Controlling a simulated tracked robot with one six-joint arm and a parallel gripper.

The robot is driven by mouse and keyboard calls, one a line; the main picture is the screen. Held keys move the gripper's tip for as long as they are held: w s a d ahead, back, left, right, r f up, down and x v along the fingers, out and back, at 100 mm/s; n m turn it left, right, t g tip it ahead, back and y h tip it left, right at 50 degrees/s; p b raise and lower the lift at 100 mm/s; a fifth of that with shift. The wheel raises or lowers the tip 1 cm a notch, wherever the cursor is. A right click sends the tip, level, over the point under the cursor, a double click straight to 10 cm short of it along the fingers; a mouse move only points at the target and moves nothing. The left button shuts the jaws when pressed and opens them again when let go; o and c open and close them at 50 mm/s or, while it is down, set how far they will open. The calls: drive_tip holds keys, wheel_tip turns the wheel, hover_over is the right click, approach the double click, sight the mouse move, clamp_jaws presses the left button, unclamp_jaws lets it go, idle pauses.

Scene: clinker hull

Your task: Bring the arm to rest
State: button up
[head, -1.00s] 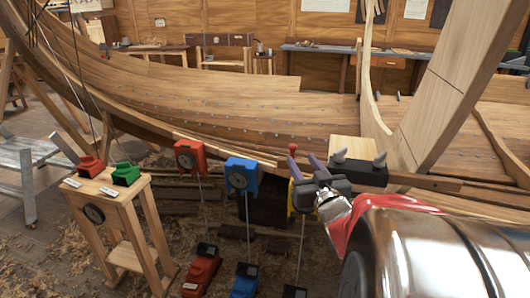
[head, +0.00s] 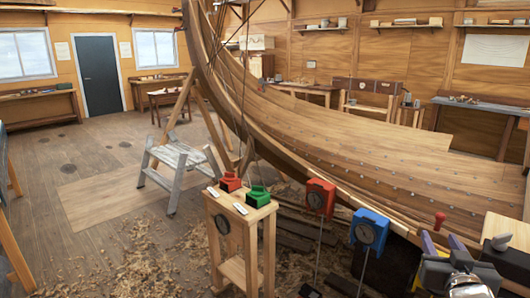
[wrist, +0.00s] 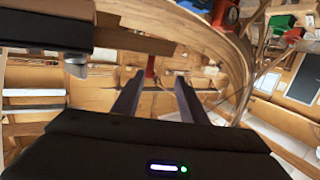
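My gripper (head: 441,241) is at the lower right of the head view, in front of the hull's edge. Its two purple-grey fingers stand apart. In the wrist view my gripper (wrist: 157,90) is open, with nothing held between the fingers. A red knob (head: 440,219) shows just past the fingertips in the head view; I cannot tell whether they touch it.
The plank hull (head: 330,130) curves behind the gripper. A wooden stand (head: 240,225) holds red and green pieces. A grey step stool (head: 176,165) and open floor lie further left.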

drive_tip(key=s+a+f+n+g+y, duration=0.1)
drive_tip(key=s+a+f+g+y, duration=0.1)
drive_tip(key=s+a, duration=0.3)
drive_tip(key=s+a+f+n+g+y, duration=0.1)
drive_tip(key=s+a+g, duration=0.3)
drive_tip(key=a, duration=0.9)
drive_tip(key=s+a+f+n+g+y, duration=0.2)
drive_tip(key=s+a, duration=0.4)
drive_tip(key=a, duration=0.3)
drive_tip(key=shift+s+a+f+g+y, duration=0.25)
drive_tip(key=shift+f+g+y, duration=0.45)
drive_tip(key=shift+f+g, duration=0.15)
drive_tip(key=shift+c, duration=1)
drive_tip(key=shift+d, duration=0.15)
